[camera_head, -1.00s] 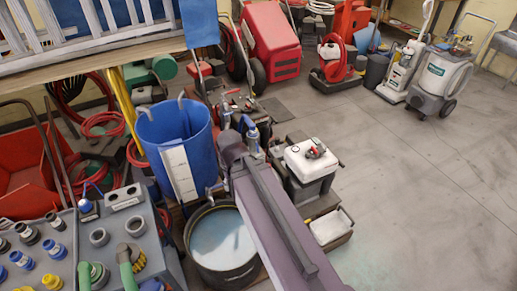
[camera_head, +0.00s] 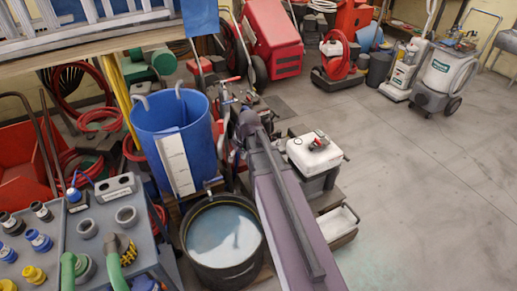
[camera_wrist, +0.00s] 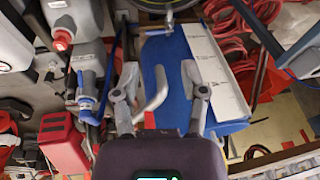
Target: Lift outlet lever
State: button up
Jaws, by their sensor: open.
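A blue barrel (camera_head: 172,135) with a white strip stands behind a black tub (camera_head: 223,285) of pale liquid. A small tap (camera_head: 213,184) juts from the barrel's lower side over the tub. In the wrist view, a pipe fitting with a blue handle (camera_wrist: 80,87) lies left of my gripper. I cannot tell which of these the outlet lever is. My gripper (camera_wrist: 162,92) is open, its fingers apart. A pale curved hook at the barrel's rim (camera_wrist: 155,92) shows between them; contact cannot be judged. In the head view my arm hides the gripper.
A grey console (camera_head: 110,222) with several coloured fittings stands at left. A white-topped container (camera_head: 312,152) is close right of my arm. Red hoses (camera_wrist: 255,35) and a red box (camera_wrist: 65,145) show in the wrist view. The floor (camera_head: 430,200) at right is clear.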

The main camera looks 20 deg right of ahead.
jog(key=w+d+f+t+b, duration=0.2)
jog(key=w+d+f+b, duration=0.2)
jog(key=d, duration=0.4)
jog(key=w+d+f+t+b, duration=0.2)
jog(key=w+d+f+b, duration=0.2)
jog(key=w+d+b, duration=0.2)
jog(key=w+d+f+t+b, duration=0.2)
jog(key=w+d+f+b, duration=0.2)
jog(key=w+d, duration=0.5)
jog(key=shift+d+f+n+y+b, duration=0.35)
jog(key=shift+d+b, duration=0.2)
jog(key=shift+b, duration=0.45)
jog(key=shift+w+f, duration=0.1)
jog(key=shift+b+x, duration=4.9)
jog(key=shift+x, duration=1.9)
jog(key=shift+w, duration=0.1)
